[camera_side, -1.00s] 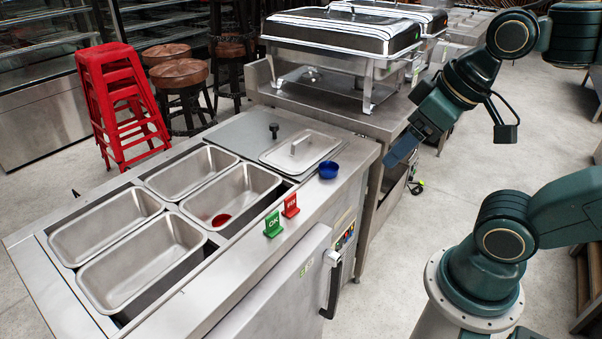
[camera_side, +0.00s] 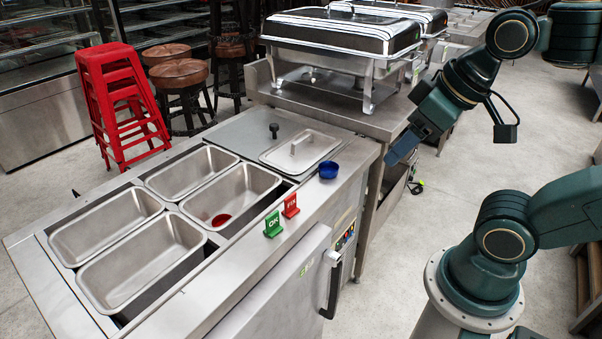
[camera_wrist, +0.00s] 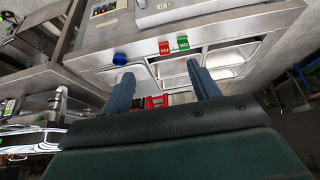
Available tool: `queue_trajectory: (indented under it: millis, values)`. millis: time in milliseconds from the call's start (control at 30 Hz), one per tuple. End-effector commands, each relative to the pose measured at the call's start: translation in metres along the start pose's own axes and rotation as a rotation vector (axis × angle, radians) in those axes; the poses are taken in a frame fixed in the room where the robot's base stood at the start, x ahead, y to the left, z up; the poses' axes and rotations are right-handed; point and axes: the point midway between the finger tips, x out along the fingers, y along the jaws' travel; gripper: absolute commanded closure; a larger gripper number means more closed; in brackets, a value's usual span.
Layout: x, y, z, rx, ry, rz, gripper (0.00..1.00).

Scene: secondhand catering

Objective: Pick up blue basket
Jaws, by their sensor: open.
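The blue basket (camera_side: 328,170) is a small round blue bowl-like thing. It stands on the steel counter's front ledge, beside a lidded pan, in the side view. In the wrist view it is a blue disc (camera_wrist: 120,59) at the upper left, outside the span of my fingers. My gripper (camera_side: 392,160) hangs in the air to the right of the basket and apart from it. Its two blue fingers (camera_wrist: 163,85) are spread and empty in the wrist view.
A green OK sign (camera_side: 273,224) and a red sign (camera_side: 290,206) stand on the ledge near the basket. Several steel pans (camera_side: 140,262) are sunk in the counter. A large chafing dish (camera_side: 340,40) stands at the back.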

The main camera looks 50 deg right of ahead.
Motion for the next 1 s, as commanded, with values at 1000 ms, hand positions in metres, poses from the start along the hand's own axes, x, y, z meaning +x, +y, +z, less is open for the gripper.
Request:
queue_trajectory:
  millis: [1000]
  values:
    - [0.09, 0.084, -0.106, -0.219, -0.12, -0.044, 0.39]
